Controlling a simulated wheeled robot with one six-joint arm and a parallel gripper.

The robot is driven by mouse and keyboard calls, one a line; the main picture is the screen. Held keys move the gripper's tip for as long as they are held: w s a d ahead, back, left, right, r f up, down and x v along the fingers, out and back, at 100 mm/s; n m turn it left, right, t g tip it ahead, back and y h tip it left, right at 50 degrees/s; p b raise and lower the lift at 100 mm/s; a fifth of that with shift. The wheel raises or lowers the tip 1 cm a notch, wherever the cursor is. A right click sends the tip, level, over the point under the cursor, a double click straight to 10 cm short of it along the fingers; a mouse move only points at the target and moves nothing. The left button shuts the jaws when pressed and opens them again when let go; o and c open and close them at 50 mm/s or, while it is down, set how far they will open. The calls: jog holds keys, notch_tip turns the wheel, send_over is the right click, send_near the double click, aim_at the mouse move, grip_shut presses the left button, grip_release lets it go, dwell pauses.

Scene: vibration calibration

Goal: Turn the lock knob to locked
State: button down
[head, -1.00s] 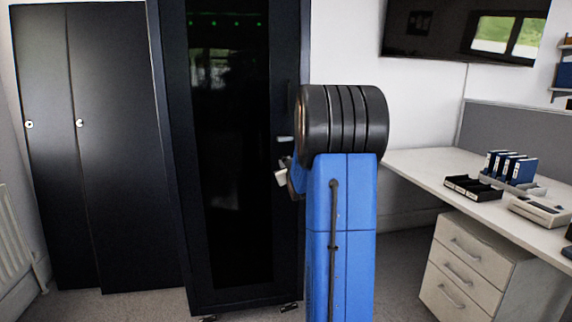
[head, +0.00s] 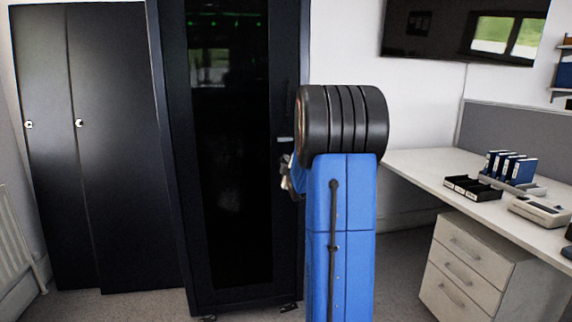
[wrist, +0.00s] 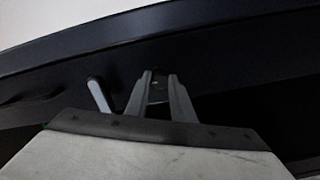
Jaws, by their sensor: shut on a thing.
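The black rack cabinet (head: 173,200) has a dark glass door and stands just beyond my arm. In the wrist view, the two grey fingers of my gripper (wrist: 158,88) reach to the dark cabinet front. They are shut on a small dark piece with a pale spot between them, which appears to be the lock knob (wrist: 156,86). Its turn position is too dark to read. In the head view, my blue arm hides the knob and most of the gripper. A pale grey lever handle (wrist: 98,96) sits left of the fingers, apart from them.
Two black locker doors (head: 115,180) stand left of the cabinet. A white desk (head: 430,172) with binders, a black tray and a drawer unit (head: 470,270) is on the right. A wall screen (head: 455,30) hangs above. Some floor is clear between cabinet and drawers.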

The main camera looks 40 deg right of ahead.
jog(key=shift+n, duration=0.7)
jog(key=c, duration=1.5)
grip_release()
jog(key=shift+c, duration=0.2)
jog(key=v, duration=1.7)
jog(key=shift+s, duration=0.2)
